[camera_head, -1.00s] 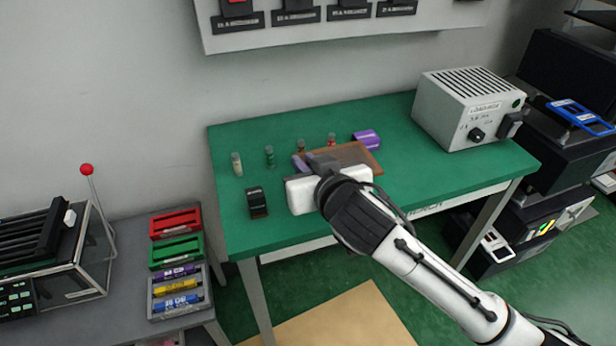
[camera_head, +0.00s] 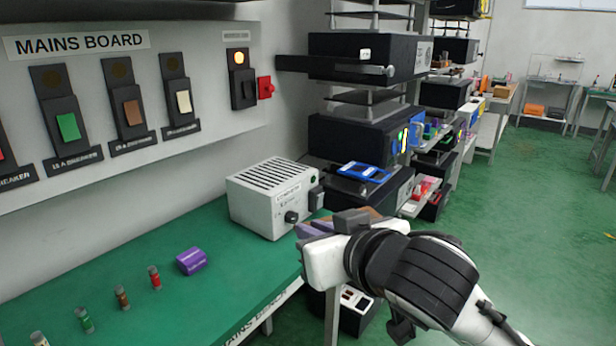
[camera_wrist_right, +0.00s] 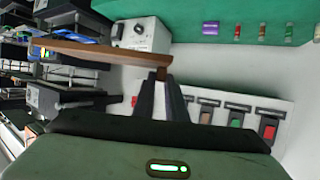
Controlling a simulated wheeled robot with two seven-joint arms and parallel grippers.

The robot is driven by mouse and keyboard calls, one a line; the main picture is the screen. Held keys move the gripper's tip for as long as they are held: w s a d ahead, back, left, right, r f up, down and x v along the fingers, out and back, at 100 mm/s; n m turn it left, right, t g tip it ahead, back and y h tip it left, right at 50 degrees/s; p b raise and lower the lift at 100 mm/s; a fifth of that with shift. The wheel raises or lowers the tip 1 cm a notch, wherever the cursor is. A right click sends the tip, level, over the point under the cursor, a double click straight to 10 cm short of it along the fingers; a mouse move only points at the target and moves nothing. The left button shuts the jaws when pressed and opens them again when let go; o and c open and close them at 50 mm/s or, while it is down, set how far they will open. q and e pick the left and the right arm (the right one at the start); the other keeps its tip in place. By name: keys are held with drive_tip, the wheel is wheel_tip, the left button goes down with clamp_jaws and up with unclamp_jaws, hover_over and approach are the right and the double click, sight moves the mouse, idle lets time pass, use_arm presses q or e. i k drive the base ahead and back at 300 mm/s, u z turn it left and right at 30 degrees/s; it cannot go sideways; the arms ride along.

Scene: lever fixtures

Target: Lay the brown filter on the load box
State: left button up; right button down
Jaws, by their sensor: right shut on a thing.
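The brown filter (camera_wrist_right: 105,50) is a flat brown panel, seen almost edge-on in the right wrist view. My right gripper (camera_wrist_right: 162,88) is shut on its edge and holds it clear of the bench. In the head view only a small brown part of the filter (camera_head: 376,212) shows behind my right gripper (camera_head: 322,228); the rest is hidden. The load box (camera_head: 262,206) is a pale grey box with a slotted top, on the right end of the green bench. My right gripper is in front and to the right of it in the picture. The load box also shows in the right wrist view (camera_wrist_right: 136,36). My left gripper is out of view.
A purple block (camera_head: 191,261) and several small coloured cylinders stand on the green bench (camera_head: 90,275). The mains board (camera_head: 210,80) with its breakers hangs on the wall above. Black shelf units (camera_head: 350,140) with a blue frame (camera_head: 364,171) stand beyond the load box.

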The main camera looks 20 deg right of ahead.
sight(271, 172)
drive_tip(key=z, duration=1.45)
drive_tip(key=i, duration=1.45)
drive_tip(key=u, duration=1.15)
